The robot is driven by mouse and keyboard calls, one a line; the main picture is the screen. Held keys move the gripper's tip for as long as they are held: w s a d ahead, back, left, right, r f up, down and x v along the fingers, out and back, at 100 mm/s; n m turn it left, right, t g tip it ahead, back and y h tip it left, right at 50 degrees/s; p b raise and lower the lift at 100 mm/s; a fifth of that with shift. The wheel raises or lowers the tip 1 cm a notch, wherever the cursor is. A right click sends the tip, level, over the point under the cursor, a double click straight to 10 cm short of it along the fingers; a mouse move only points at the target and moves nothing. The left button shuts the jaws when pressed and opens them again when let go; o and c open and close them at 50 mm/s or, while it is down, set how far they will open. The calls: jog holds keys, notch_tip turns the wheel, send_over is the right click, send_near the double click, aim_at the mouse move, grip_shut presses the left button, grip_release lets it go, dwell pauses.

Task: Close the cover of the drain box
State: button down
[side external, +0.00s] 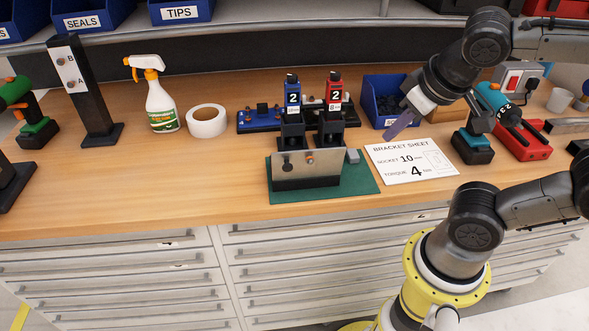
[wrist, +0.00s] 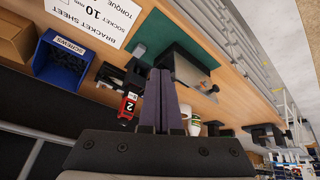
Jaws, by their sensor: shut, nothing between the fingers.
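I cannot make out a drain box or its cover in either view. My gripper (side external: 397,130) is shut and empty, above the bench beside the bracket sheet (side external: 412,160). In the wrist view its dark purple fingers (wrist: 162,75) lie together. A metal bracket plate (side external: 306,168) with a black body stands on a green mat (side external: 350,187), left of my gripper. Two tools labelled 2 stand upright behind it, one blue (side external: 292,98) and one red (side external: 334,92). The red one (wrist: 127,106) also shows in the wrist view.
A blue screws bin (side external: 372,118) stands behind my gripper. A teal and black power tool (side external: 474,145) and a red case (side external: 522,140) are at the right. A white tape roll (side external: 206,121) and spray bottle (side external: 159,106) stand at the left.

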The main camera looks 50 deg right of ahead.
jog(key=w+a+f+n+t, duration=0.1)
jog(key=w+a+n+t, duration=0.25)
jog(key=a+n, duration=0.9)
jog(key=m+y, duration=0.1)
jog(key=m, duration=0.2)
send_near(293, 172)
jog(key=shift+g, duration=0.35)
jog(key=shift+w+a+f, duration=0.5)
jog(key=shift+w+a, duration=0.3)
jog(key=shift+a, duration=0.05)
jog(key=shift+w+a+f, duration=0.5)
jog(key=shift+w+a, duration=0.3)
jog(key=shift+a, duration=0.05)
jog(key=shift+r, duration=0.1)
